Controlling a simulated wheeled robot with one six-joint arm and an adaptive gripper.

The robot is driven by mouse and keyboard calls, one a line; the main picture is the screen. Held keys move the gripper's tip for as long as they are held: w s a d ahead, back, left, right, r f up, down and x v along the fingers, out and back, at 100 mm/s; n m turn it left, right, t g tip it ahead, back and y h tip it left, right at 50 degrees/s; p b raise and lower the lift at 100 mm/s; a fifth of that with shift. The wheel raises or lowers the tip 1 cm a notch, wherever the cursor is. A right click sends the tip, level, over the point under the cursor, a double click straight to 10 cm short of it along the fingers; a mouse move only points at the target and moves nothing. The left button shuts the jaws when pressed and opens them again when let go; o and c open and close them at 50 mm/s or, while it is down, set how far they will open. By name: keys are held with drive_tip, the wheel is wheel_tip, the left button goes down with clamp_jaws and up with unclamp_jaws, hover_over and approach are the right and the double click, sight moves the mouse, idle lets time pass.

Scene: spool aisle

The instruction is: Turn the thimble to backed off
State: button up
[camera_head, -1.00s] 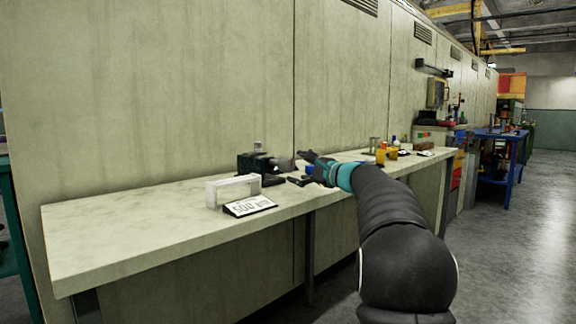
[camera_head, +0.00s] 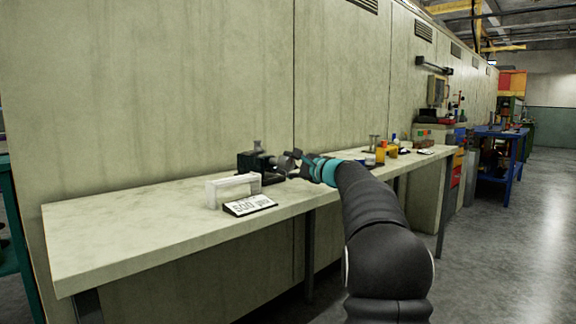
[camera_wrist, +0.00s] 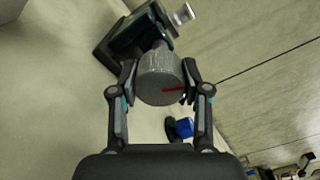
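The thimble (camera_wrist: 160,78) is a grey knurled cylinder with a red mark on its near end, seen end-on in the wrist view. It sits on a dark block-like fixture (camera_wrist: 136,34), which shows on the bench in the head view (camera_head: 250,160). My gripper (camera_wrist: 160,80) has one finger on each side of the thimble, very near its sides. Whether both pads press on it I cannot tell. In the head view my gripper (camera_head: 290,160) is at the right of the fixture, and the thimble is hard to make out there.
The pale bench (camera_head: 130,235) runs along a panelled wall. A white block (camera_head: 232,188) and a tilted number card (camera_head: 249,205) stand in front of the fixture. A blue item (camera_wrist: 184,128) lies near the right finger. Yellow containers (camera_head: 381,153) stand farther right.

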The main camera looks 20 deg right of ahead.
drive_tip(key=shift+f+n+b, duration=0.2)
drive_tip(key=shift+n+b, duration=0.3)
drive_tip(key=shift+b, duration=0.25)
drive_tip(key=shift+r+n, duration=0.15)
drive_tip(key=shift+n, duration=0.15)
drive_tip(key=o, duration=1.1)
drive_tip(key=shift+o, duration=0.2)
drive_tip(key=shift+s, duration=0.1)
drive_tip(key=v, duration=1.1)
drive_tip(key=shift+s+d, duration=0.15)
drive_tip(key=shift+s, duration=0.25)
drive_tip(key=shift+r, duration=0.1)
